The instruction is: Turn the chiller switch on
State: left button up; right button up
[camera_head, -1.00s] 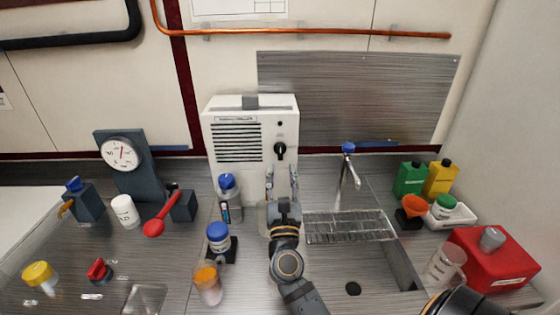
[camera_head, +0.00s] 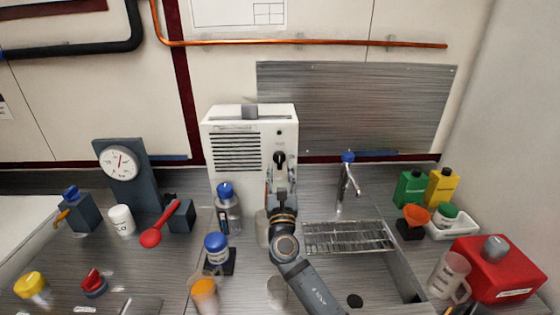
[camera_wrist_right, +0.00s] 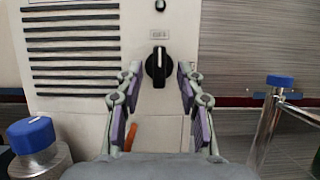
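The chiller (camera_head: 230,178) is a white box with a slotted vent, standing against the back wall in the head view. Its black rotary switch (camera_head: 279,158) sits on the right part of its front; in the right wrist view the switch (camera_wrist_right: 158,67) has its grip bar upright. My right gripper (camera_head: 281,174) is open in front of the chiller, just below the switch in the head view. In the right wrist view its fingers (camera_wrist_right: 158,75) stand left and right of the switch, with visible gaps on both sides. My left gripper is not in view.
A blue-capped bottle (camera_head: 228,210) stands left of the right arm. A faucet (camera_head: 347,180) and wire rack (camera_head: 350,237) over the sink are to the right.

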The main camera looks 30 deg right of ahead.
jog(key=shift+x, duration=0.95)
grip_shut()
